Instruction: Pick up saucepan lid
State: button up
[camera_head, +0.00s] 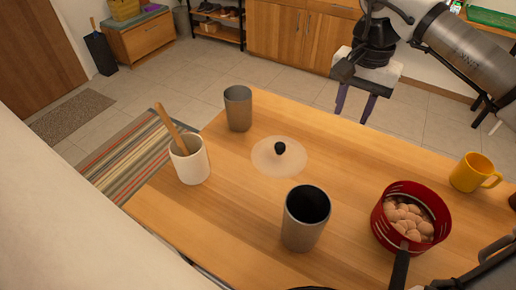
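The saucepan lid (265,158) is a pale, see-through disc with a round black knob (280,148). It lies flat on the wooden table, between two grey cups. My gripper (354,107) hangs above the table's far edge, up and to the right of the lid and well apart from it. Its two dark purple fingers point down, spread apart with nothing between them.
A grey cup (238,108) stands behind the lid and another (303,222) in front. A white crock (190,160) with a wooden utensil stands left. At right are a red saucepan (380,222) of roundish pale items and a yellow mug (469,174). The table (345,165) is clear right of the lid.

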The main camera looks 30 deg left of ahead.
aim_at(276, 157)
jog(key=u, duration=0.7)
